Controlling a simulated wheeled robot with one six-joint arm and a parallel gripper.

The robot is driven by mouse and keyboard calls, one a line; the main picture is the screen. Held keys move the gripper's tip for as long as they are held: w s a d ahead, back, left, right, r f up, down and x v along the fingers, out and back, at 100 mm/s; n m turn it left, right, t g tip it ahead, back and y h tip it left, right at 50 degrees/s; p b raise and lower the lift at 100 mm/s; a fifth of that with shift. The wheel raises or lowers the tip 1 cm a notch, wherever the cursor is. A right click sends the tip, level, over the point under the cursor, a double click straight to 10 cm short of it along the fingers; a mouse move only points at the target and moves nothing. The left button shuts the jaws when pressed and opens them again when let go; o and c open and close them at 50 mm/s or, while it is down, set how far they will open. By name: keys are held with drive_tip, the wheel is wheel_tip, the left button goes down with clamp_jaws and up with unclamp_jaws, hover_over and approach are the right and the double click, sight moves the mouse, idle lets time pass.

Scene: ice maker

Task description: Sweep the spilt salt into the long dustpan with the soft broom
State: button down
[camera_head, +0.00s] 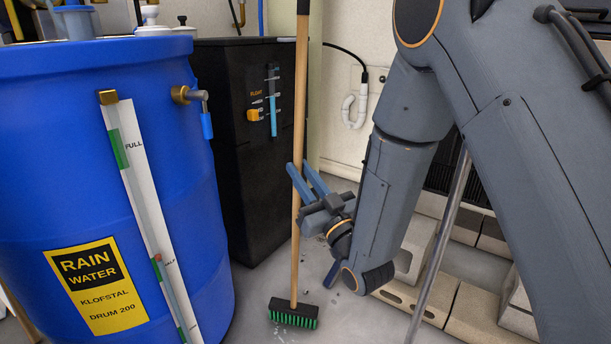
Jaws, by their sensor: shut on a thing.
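The broom has a long wooden handle (297,235) and a black head with green bristles (293,313) at the floor. It stands nearly upright. My gripper (302,176) has blue fingers and is shut on the handle at about mid-height. A few small pale specks (289,321), possibly salt, show at the broom head; they are too small to be sure. I cannot make out a dustpan pan. A slanted grey pole (440,240) runs out of the bottom edge, and I cannot tell what it belongs to.
A blue rain water drum (190,240) with a level gauge stands at the left. A black tank (240,190) stands behind the broom. Concrete blocks (440,295) lie at the right. Grey floor (262,285) is open around the broom head.

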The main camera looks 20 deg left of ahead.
drive_tip(key=shift+w+a, duration=0.35)
drive_tip(key=shift+a, duration=0.25)
drive_tip(key=shift+w+a, duration=0.35)
drive_tip(key=shift+a, duration=0.2)
drive_tip(key=shift+w+a+r, duration=0.1)
drive_tip(key=shift+w+a, duration=0.25)
drive_tip(key=shift+a, duration=0.3)
drive_tip(key=shift+w+a, duration=0.35)
drive_tip(key=shift+a, duration=0.25)
drive_tip(key=shift+w+a+r, duration=0.1)
drive_tip(key=shift+w+a, duration=0.25)
drive_tip(key=shift+a, duration=0.3)
drive_tip(key=shift+s+a+f, duration=0.15)
drive_tip(key=shift+s+a, duration=0.3)
drive_tip(key=shift+s, duration=0.15)
drive_tip(key=shift+d, duration=0.15)
drive_tip(key=shift+s+d+p, duration=0.15)
drive_tip(key=shift+s+d, duration=0.1)
drive_tip(key=shift+d, duration=0.4)
drive_tip(key=shift+s+d+p, duration=0.1)
drive_tip(key=shift+s+d, duration=0.15)
drive_tip(key=shift+d, duration=0.45)
drive_tip(key=shift+s+d+p, duration=0.15)
drive_tip(key=shift+s+d, duration=0.1)
drive_tip(key=shift+d, duration=0.4)
